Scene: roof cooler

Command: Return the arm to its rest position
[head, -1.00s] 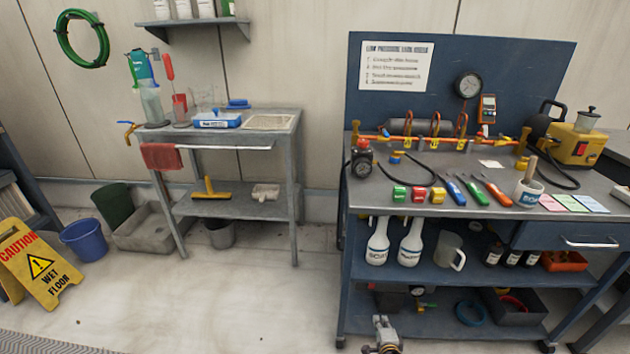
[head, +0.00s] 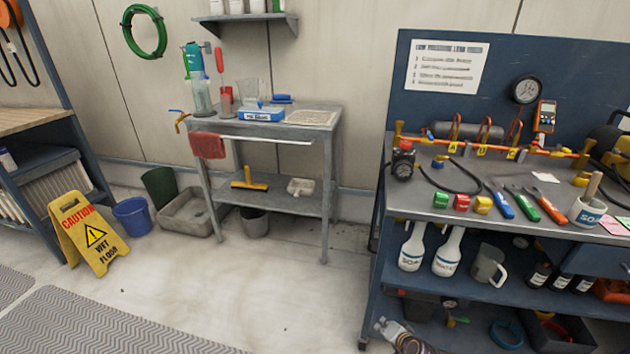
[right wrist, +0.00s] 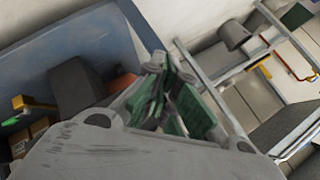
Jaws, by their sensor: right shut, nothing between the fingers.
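My right gripper (head: 388,328) shows at the bottom of the head view, low in front of the blue workbench (head: 372,262). In the right wrist view its green-padded fingers (right wrist: 172,98) are together with nothing held between them. The gripper hangs apart from the items on the bench, beside the bench's lower left side as seen in the picture. My left gripper is in neither view.
A grey metal table (head: 268,133) with a red cloth (head: 208,146) stands against the wall. A yellow wet-floor sign (head: 90,238), a blue bucket (head: 133,216) and a grey tub (head: 190,212) stand at left. The floor (head: 262,280) between sign and workbench is clear.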

